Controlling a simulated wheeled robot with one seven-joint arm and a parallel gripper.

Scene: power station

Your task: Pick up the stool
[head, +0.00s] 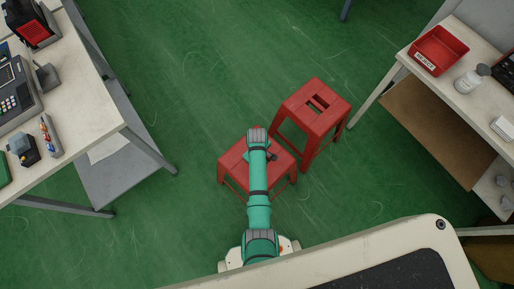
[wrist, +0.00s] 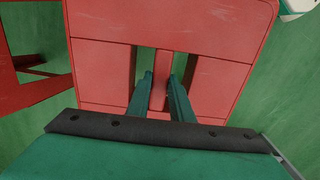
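A red stool (head: 232,166) stands on the green floor below my arm, partly hidden by it in the head view. In the wrist view its seat (wrist: 170,25) fills the upper middle, with two slots and a narrow bar between them. My gripper (wrist: 160,78) is over this seat. Its two dark green fingers are apart, one on each side of the bar at the slots. I cannot tell how deep the fingertips are or whether they touch the bar. A second red stool (head: 315,108) stands close behind to the right, upright.
A workbench (head: 88,85) with devices stands on the left. Another bench (head: 478,100) on the right holds a red bin (head: 438,50) and a white bottle (head: 471,79). Green floor is open behind the stools and between the left bench and the nearer stool.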

